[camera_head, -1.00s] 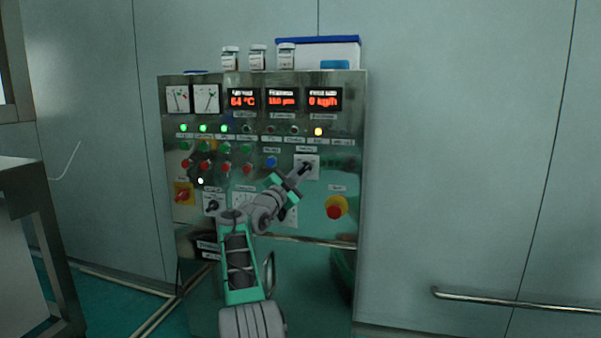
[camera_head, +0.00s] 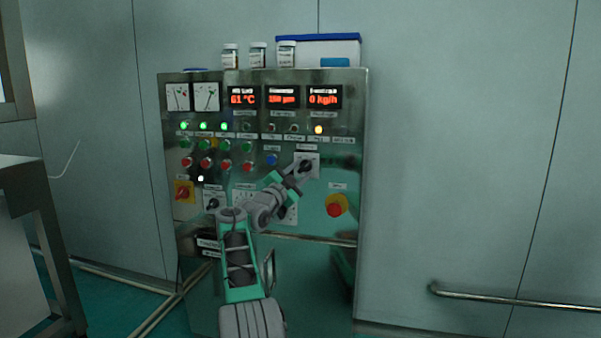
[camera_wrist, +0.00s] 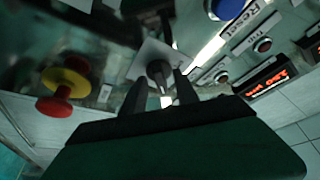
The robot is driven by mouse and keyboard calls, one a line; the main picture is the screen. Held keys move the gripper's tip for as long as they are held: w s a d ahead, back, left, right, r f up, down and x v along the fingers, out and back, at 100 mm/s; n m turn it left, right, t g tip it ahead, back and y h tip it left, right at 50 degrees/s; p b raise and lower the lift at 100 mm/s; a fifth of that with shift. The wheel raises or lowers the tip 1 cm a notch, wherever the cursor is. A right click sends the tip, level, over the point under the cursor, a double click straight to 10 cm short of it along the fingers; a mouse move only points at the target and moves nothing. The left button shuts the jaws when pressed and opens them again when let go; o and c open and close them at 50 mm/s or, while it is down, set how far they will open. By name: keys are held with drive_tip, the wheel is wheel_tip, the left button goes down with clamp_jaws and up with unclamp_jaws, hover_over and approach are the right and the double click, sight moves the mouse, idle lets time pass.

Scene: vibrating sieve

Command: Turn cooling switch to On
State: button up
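A black rotary knob on a white plate (camera_head: 314,161) sits on the upper right part of the steel control panel, above the red emergency button; I take it as the cooling switch, but its label is too blurred to read. In the wrist view the knob (camera_wrist: 160,72) shows between the two fingertips of my gripper (camera_wrist: 160,88). The fingers stand apart on either side, with gaps visible; I cannot make out contact. In the head view my gripper (camera_head: 295,174) reaches up to this plate and partly covers it. The knob's On or Off position is unclear.
A red emergency button (camera_head: 334,210) on a yellow base is below right. A blue button (camera_head: 271,160) and rows of red and green buttons are to the left. A red-and-yellow switch (camera_head: 184,192) is at the far left. Bottles and a box (camera_head: 319,50) stand on top.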

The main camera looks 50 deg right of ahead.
drive_tip(key=w+b+v, duration=0.1)
drive_tip(key=v, duration=0.6)
drive_tip(key=shift+s+a+f, duration=0.15)
drive_tip(key=shift+s+a, duration=0.25)
drive_tip(key=shift+s, duration=0.15)
